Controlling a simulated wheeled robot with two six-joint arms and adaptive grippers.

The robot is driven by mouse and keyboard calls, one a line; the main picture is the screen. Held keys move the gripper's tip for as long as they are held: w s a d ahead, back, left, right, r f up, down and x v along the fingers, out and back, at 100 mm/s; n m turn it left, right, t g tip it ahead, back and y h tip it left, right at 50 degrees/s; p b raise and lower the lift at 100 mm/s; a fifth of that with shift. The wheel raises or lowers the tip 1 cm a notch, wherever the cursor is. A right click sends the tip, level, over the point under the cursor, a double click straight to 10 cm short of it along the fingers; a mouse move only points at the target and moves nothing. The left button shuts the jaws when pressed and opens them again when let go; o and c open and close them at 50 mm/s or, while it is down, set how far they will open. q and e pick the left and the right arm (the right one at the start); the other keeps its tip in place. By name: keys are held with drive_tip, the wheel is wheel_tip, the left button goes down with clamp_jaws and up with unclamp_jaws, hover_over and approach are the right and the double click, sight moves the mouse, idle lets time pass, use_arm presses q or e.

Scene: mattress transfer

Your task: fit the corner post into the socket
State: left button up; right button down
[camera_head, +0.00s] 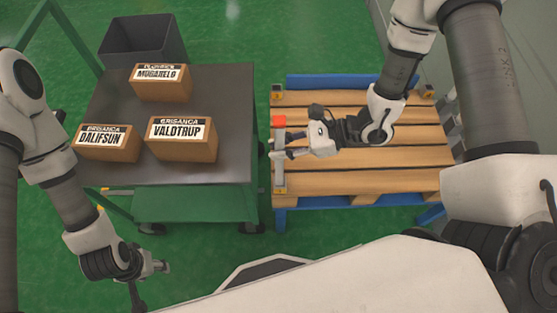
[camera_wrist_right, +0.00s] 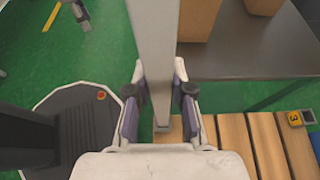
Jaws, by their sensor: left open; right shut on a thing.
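The grey corner post (camera_head: 280,178) with a red end (camera_head: 279,121) is at the left edge of the slatted pallet (camera_head: 370,180). My right gripper (camera_head: 284,148) is shut on it. In the right wrist view the post (camera_wrist_right: 155,40) runs down between the fingers (camera_wrist_right: 160,95), and its lower end is near the pallet's corner. I cannot tell whether that end is in a socket; no socket opening shows there. A yellow-marked corner socket (camera_head: 277,88) shows at the pallet's far left, another (camera_head: 425,91) at far right. My left gripper (camera_head: 150,268) is open and empty, away from the pallet.
A dark-topped green cart (camera_head: 200,85) stands left of the pallet, carrying three labelled boxes, including VALDTRUP (camera_head: 183,140) and DALIFSUN (camera_head: 106,145). A dark bin (camera_head: 142,38) is behind it. A narrow gap of green floor separates cart and pallet.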

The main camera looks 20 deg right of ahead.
wheel_tip(320, 180, down, 3)
drive_tip(key=shift+s+b, duration=0.1)
drive_tip(key=shift+b, duration=0.6)
drive_tip(key=c, duration=1)
unclamp_jaws()
use_arm(q)
wheel_tip(320, 180, down, 2)
